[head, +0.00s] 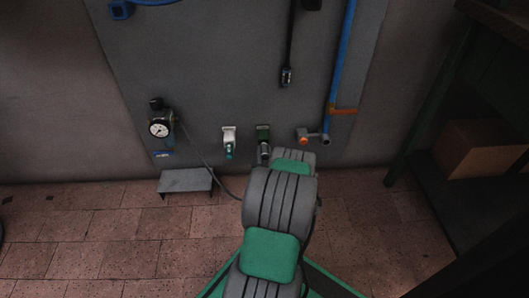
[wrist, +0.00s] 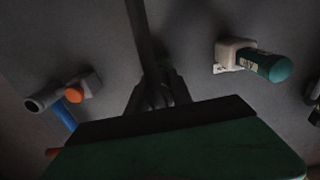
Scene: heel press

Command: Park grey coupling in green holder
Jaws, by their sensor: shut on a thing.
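The green holder (head: 263,132) is on the grey wall panel, right of the white holder. The grey coupling (head: 264,152) shows just below and in front of it in the head view, close up against it. I cannot tell whether it is seated. In the wrist view my gripper (wrist: 158,95) is shut on the coupling, whose body is mostly hidden by the fingers. A dark hose runs from the jaws to the top edge, and a dim patch of the green holder (wrist: 172,56) shows behind it. In the head view my arm hides the jaws.
The white holder (head: 229,133) with a teal coupling (head: 229,151) is left of the green one. A valve with an orange cap (head: 303,140) is close on the right. A gauge (head: 159,129) and a small grey step (head: 186,181) stand further left.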

